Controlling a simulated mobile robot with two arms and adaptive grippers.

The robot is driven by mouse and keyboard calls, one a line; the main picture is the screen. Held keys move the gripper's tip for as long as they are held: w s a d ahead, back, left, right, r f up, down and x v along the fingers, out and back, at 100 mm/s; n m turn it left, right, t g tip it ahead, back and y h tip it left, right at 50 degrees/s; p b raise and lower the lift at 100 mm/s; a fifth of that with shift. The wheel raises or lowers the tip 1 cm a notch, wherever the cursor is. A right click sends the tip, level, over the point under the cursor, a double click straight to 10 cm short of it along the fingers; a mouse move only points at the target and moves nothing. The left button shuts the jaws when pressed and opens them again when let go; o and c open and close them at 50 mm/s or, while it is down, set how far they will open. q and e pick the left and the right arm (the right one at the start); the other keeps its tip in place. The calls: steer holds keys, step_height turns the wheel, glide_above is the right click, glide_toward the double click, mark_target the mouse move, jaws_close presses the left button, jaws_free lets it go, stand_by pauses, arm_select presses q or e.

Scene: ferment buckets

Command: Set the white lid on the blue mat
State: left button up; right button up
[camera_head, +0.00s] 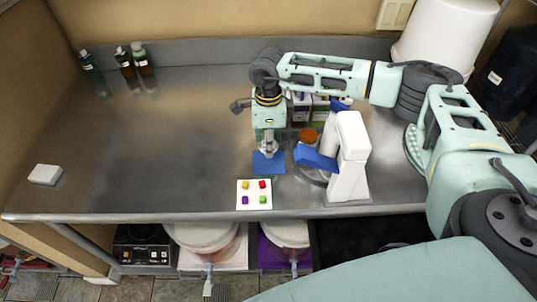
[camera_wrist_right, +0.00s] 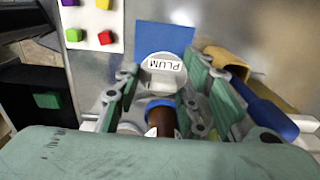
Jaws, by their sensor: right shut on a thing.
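My right gripper (camera_head: 268,147) is over the blue mat (camera_head: 262,168) near the middle of the counter. It is shut on a small white piece marked PLUM, which I take as the white lid (camera_wrist_right: 163,73); it shows between the fingers in the right wrist view. In that view the blue mat (camera_wrist_right: 165,35) lies just beyond the lid. A brown part with a blue ring (camera_wrist_right: 160,104) shows between the fingers, nearer the camera; how it joins the lid is unclear. Whether the lid touches the mat cannot be told. My left gripper is not in view.
A white stand with a blue arm (camera_head: 349,160) is close right of the mat. A card with coloured squares (camera_head: 254,187) lies in front of it. A white block (camera_head: 45,174) and several bottles (camera_head: 139,59) are at left.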

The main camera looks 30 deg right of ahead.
mark_target(269, 163)
step_height(269, 163, down, 2)
step_height(269, 163, down, 3)
steer(key=shift+f+p, duration=0.1)
steer(key=shift+p, duration=0.7)
steer(key=shift+f, duration=0.45)
steer(key=shift+f, duration=0.15)
steer(key=o, duration=0.9)
